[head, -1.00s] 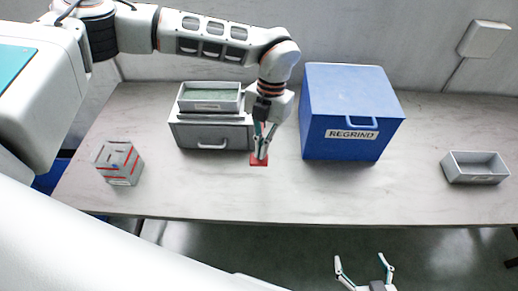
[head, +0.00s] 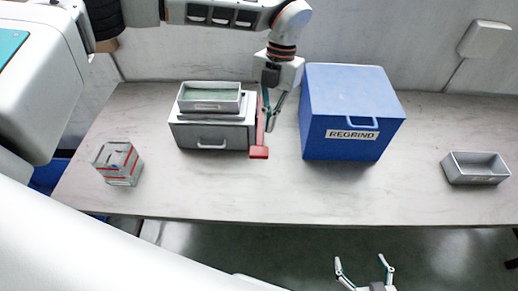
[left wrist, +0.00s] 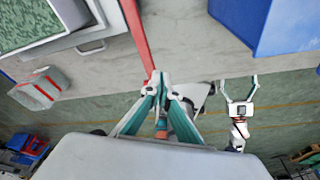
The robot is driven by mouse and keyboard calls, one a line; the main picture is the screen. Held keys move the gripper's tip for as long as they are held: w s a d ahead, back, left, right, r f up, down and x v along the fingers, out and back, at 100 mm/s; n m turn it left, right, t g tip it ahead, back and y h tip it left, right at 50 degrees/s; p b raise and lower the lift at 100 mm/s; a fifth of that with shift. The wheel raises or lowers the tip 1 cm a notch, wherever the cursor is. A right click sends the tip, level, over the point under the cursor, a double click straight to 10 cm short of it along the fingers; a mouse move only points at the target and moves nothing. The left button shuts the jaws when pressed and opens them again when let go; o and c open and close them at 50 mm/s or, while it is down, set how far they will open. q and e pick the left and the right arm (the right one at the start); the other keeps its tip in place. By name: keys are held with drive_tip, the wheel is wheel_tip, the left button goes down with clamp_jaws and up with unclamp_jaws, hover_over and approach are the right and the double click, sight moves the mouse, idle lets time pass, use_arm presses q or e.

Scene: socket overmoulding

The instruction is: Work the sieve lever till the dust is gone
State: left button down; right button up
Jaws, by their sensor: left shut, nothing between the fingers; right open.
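The sieve (head: 211,132) is a grey box with a drawer handle on its front. A tray (head: 210,107) with greenish grains sits on top of it; the grains also show in the left wrist view (left wrist: 35,22). The red lever (head: 259,152) sticks out along the sieve's right side, its flat end toward me; its bar shows in the left wrist view (left wrist: 136,38). My left gripper (head: 271,128) is shut and empty, just right of the lever; I cannot tell whether they touch. My right gripper (head: 364,262) is open and empty, low in front of the table.
A blue bin marked REGRIND (head: 340,130) stands close to the right of my left gripper. An empty grey tray (head: 475,169) lies at the far right. The table's front (head: 290,200) is clear.

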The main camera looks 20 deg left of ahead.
use_arm(q)
drive_tip(key=v, duration=0.6)
drive_tip(key=shift+r, duration=0.4)
drive_tip(key=shift+d, duration=0.1)
idle(0.9)
